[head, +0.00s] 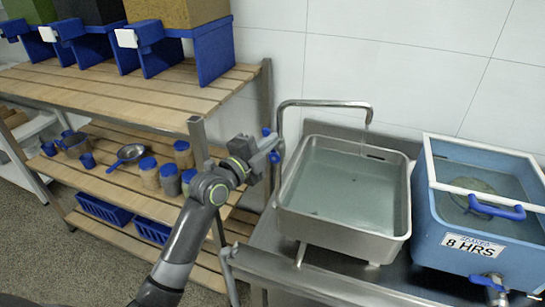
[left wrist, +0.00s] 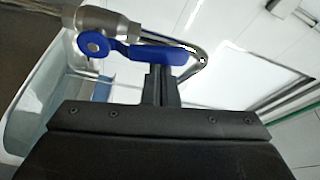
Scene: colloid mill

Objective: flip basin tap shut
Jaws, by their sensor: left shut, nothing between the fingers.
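The basin tap is a bent steel pipe (head: 325,103) that arches over the left back of the steel basin (head: 400,215). A thin stream of water seems to fall from its spout into the basin, which holds water. The tap's blue lever (head: 273,156) is at the pipe's left side; in the left wrist view the lever (left wrist: 135,50) extends right from its round pivot. My left gripper (head: 266,145) is shut and empty, right by the lever. Its fingertips (left wrist: 160,75) overlap the lever's free end in the left wrist view; I cannot tell if they touch. My right gripper is out of view.
A blue tank (head: 440,200) labelled 8 HRS, with its own tap, stands right of the basin. A wooden shelf rack (head: 110,85) at left holds blue stands, jars and a pan. The rack's post is close to my left arm.

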